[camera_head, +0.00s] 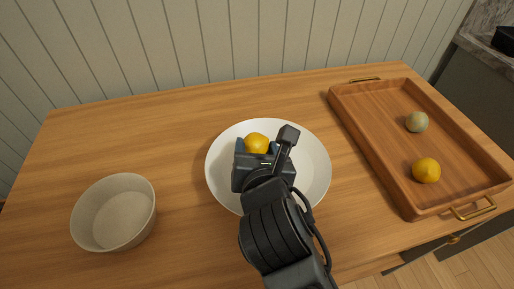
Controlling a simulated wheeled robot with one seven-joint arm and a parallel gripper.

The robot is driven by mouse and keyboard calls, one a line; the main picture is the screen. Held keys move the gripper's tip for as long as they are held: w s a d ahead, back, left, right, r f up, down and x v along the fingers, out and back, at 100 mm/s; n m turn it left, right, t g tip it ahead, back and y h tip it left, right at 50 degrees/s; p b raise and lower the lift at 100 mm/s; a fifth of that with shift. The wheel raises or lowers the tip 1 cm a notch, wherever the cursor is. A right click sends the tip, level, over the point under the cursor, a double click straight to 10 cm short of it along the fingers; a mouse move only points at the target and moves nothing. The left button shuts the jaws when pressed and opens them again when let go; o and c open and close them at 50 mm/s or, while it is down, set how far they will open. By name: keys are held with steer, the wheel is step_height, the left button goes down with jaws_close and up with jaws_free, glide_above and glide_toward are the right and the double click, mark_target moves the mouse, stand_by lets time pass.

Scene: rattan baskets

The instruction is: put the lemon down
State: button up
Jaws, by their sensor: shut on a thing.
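A yellow lemon (256,143) is at my gripper (256,148), over the left part of a wide white plate or shallow bowl (314,165). My gripper is shut on this lemon. My gripper and arm hide its lower side, so I cannot tell whether it touches the white dish. A second yellow lemon (426,170) lies in the wooden tray on the right.
The wooden tray (378,153) with brass handles also holds a small green round fruit (417,122). A beige bowl (114,212), seemingly empty, stands at the left on the wooden table (150,135). The table is clear between the bowl and the white dish.

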steer(key=o, duration=1.1)
steer(key=shift+s+r, duration=0.15)
steer(key=shift+s, duration=0.05)
steer(key=v, duration=1.1)
steer(key=shift+s+r, duration=0.15)
steer(key=shift+s, duration=0.1)
